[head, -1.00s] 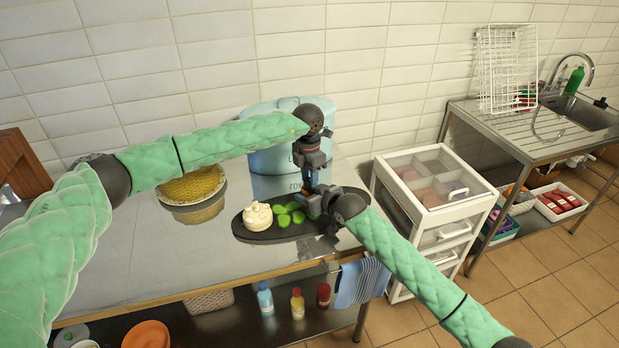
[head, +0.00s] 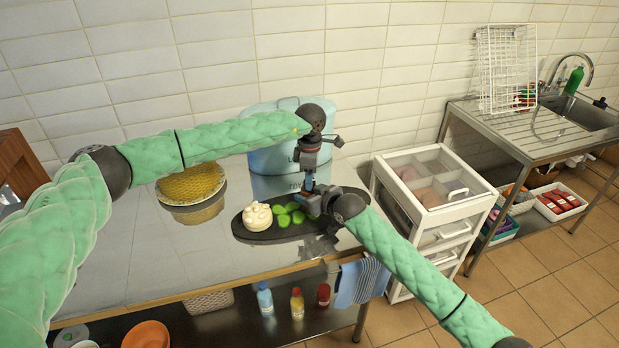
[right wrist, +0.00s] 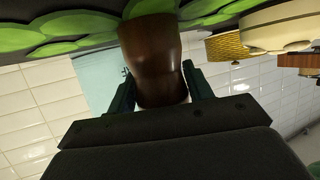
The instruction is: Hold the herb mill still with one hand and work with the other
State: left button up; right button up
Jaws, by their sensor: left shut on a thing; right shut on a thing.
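The herb mill shows in the right wrist view as a dark brown turned wooden body (right wrist: 154,60), standing at the dark oval board (head: 262,236). In the head view it is mostly hidden by my grippers. My right gripper (head: 313,204) comes in low from the right and is shut around the mill's body, with one finger on each side in the right wrist view (right wrist: 157,88). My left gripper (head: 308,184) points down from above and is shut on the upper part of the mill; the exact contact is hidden.
Green leaf-like pieces (head: 288,214) and a white lumpy item (head: 257,217) lie on the board. A yellow-topped bowl (head: 190,190) stands left on the metal table (head: 170,255). A pale blue container (head: 270,160) stands behind. A white drawer cart (head: 425,215) is at the right.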

pick_arm(q)
jog(key=shift+w+a, duration=0.1)
dwell(0.4)
jog(key=o, duration=1)
jog(key=r, duration=1.2)
jog(key=shift+w, duration=0.25)
